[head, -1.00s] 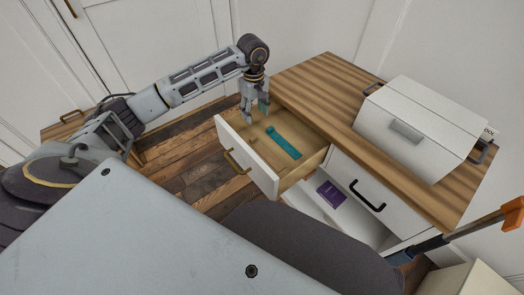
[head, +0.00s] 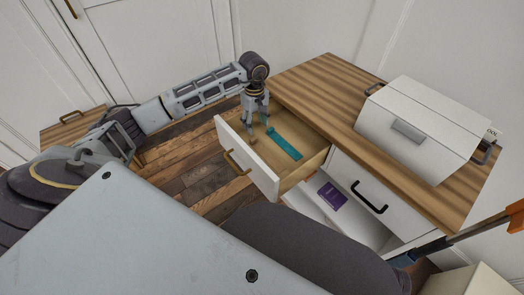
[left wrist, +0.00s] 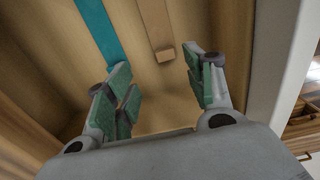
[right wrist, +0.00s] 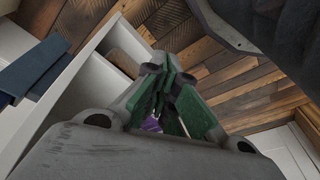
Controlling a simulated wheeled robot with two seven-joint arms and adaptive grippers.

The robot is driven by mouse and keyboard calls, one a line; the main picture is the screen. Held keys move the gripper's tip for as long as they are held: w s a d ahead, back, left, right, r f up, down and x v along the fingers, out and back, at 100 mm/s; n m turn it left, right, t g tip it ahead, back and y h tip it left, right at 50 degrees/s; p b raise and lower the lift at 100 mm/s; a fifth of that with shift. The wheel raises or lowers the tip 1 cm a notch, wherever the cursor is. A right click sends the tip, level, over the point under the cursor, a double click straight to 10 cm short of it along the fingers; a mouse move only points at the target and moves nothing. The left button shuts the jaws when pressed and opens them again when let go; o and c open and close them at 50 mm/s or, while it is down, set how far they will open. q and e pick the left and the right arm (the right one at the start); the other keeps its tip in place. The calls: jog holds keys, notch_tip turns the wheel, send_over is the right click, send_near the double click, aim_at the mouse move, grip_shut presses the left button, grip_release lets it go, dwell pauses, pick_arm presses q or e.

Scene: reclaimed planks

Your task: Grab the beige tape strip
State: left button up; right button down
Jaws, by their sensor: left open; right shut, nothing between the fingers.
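The beige tape strip (left wrist: 154,25) lies on the floor of the open top drawer (head: 250,158), with a small raised block at its near end. It runs beside a wider teal strip (left wrist: 98,30), which also shows in the head view (head: 284,145). In the head view I cannot clearly make out the beige strip against the wood. My left gripper (head: 258,124) is open and reaches down into the drawer. In the left wrist view its fingers (left wrist: 161,88) stand apart, with the beige strip's end ahead between them. My right gripper (right wrist: 165,90) is shut and empty.
A purple box (head: 332,196) lies in the open lower drawer. A white case (head: 425,122) stands on the striped wooden cabinet top (head: 330,85). The drawer's front and side walls stand close around my left fingers. Plank floor (head: 195,180) is clear left of the drawer.

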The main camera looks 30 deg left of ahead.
aim_at(254, 139)
pick_arm(q)
notch_tip(254, 139, down, 3)
jog(key=shift+f, duration=0.2)
pick_arm(e)
jog(key=shift+s+a+r, duration=0.1)
jog(key=shift+a+r, duration=0.05)
jog(key=shift+r, duration=0.45)
pick_arm(q)
jog(key=shift+f, duration=0.1)
jog(key=shift+s+a+f+b, duration=0.1)
jog(key=shift+s+f+b, duration=0.1)
jog(key=shift+f+b, duration=0.45)
jog(key=shift+s+a+f, duration=0.1)
jog(key=shift+a+f, duration=0.05)
jog(key=shift+f, duration=1.75)
pick_arm(e)
jog(key=shift+w+a+r+t, duration=0.1)
jog(key=shift+r+t, duration=0.05)
jog(key=shift+r, duration=0.3)
jog(key=shift+w+a+r+t, duration=0.1)
jog(key=shift+r+t, duration=0.05)
jog(key=shift+r, duration=0.3)
jog(key=shift+s+f, duration=0.15)
jog(key=shift+s, duration=0.05)
